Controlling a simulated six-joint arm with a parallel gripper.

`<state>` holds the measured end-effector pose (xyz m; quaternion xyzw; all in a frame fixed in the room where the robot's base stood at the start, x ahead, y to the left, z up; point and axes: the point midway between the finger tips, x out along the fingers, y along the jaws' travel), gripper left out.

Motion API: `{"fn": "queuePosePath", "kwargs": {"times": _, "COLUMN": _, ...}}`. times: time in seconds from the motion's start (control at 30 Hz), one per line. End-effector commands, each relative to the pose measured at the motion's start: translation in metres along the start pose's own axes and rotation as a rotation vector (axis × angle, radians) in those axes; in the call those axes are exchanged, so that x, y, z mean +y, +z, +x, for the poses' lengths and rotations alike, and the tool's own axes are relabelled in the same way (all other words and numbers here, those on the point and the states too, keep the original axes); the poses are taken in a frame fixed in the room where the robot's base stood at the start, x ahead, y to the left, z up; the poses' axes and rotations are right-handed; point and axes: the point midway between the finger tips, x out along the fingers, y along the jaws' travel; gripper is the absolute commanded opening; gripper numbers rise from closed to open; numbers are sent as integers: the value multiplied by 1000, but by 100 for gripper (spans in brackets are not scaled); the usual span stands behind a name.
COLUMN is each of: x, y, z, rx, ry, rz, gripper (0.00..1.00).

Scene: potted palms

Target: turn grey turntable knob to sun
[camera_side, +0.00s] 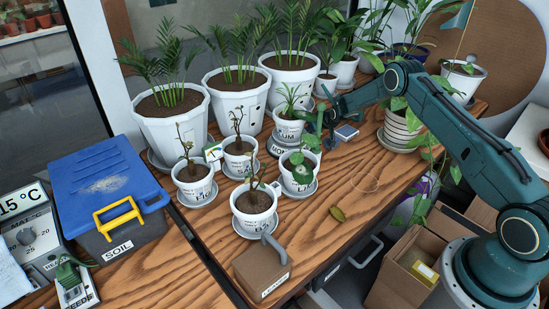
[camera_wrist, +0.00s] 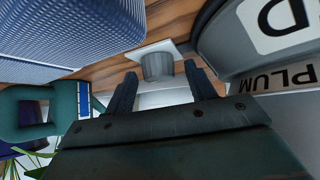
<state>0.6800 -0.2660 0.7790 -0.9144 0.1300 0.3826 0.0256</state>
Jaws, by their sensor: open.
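The grey knob (camera_wrist: 158,66) is a short round cylinder on a pale square plate (camera_wrist: 178,47), seen in the wrist view. My gripper (camera_wrist: 161,76) is open, with one dark finger toward each side of the knob. The knob appears just beyond or between the fingertips; I cannot tell whether they touch it. In the side view my gripper (camera_side: 322,120) is low behind the small plant pots, and I cannot make out the knob there. No sun mark is readable in either view.
A grey round-sided body (camera_wrist: 225,55) with a PLUM label is close to the right finger. A blue ribbed object (camera_wrist: 60,30) is close on the left. Several potted palms (camera_side: 235,80) stand behind. A blue-lidded soil bin (camera_side: 105,180) is at left.

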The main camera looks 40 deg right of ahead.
Motion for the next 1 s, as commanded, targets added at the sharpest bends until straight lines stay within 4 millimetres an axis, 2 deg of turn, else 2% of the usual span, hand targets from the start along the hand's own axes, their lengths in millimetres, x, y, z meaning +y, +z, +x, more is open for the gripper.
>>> {"fn": "queuePosePath", "kwargs": {"times": 0.9, "x": 6, "y": 1, "z": 0, "rx": 21, "ry": -288, "rz": -288, "gripper": 55}}
{"fn": "queuePosePath", "kwargs": {"times": 1.0, "x": 7, "y": -1, "z": -6, "rx": 22, "ry": -286, "rz": -286, "gripper": 55}}
